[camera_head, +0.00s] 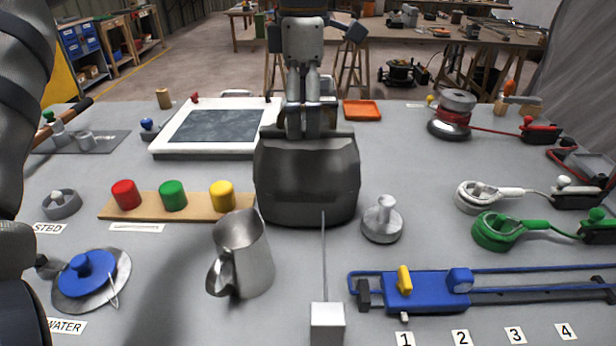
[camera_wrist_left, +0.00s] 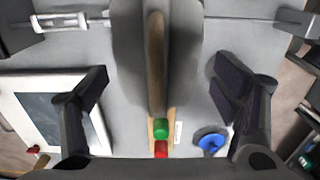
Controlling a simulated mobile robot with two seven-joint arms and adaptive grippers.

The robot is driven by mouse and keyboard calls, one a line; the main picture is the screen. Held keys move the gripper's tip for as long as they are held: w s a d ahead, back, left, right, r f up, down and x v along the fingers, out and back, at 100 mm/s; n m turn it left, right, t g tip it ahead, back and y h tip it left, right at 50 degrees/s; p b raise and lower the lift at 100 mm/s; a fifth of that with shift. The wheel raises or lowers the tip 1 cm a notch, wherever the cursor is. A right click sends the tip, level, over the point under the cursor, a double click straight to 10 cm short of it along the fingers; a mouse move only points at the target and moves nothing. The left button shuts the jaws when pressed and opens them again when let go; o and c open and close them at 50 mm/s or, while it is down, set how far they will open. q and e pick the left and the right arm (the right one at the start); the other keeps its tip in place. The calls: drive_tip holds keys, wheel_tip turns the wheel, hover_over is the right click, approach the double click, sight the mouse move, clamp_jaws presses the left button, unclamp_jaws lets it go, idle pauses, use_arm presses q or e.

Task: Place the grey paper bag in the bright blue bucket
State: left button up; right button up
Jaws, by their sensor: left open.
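The grey paper bag (camera_head: 306,180) is dark grey and upright at the middle of the workbench, in the head view. In the left wrist view the bag (camera_wrist_left: 186,50) is seen from above, with a narrow brown strip along its middle. My left gripper (camera_head: 306,128) points down at the bag's top edge. In the left wrist view its two fingers are spread apart, with the bag showing between them. I cannot tell whether they touch it. The bright blue bucket is in neither view. My right gripper is not in view.
The workbench (camera_head: 185,310) is crowded. A metal jug (camera_head: 245,260) stands front left of the bag and a grey knob (camera_head: 382,222) to its right. Red, green and yellow cylinders on a wooden strip (camera_head: 148,205) are to its left. A blue slider fixture (camera_head: 430,292) lies front right.

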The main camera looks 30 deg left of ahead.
sight(307, 163)
use_arm(q)
drive_tip(key=f, duration=0.5)
drive_tip(key=shift+w, duration=0.2)
drive_tip(key=shift+d, duration=0.1)
drive_tip(key=c, duration=1.9)
drive_tip(key=shift+r, duration=0.1)
clamp_jaws()
drive_tip(key=shift+r, duration=0.1)
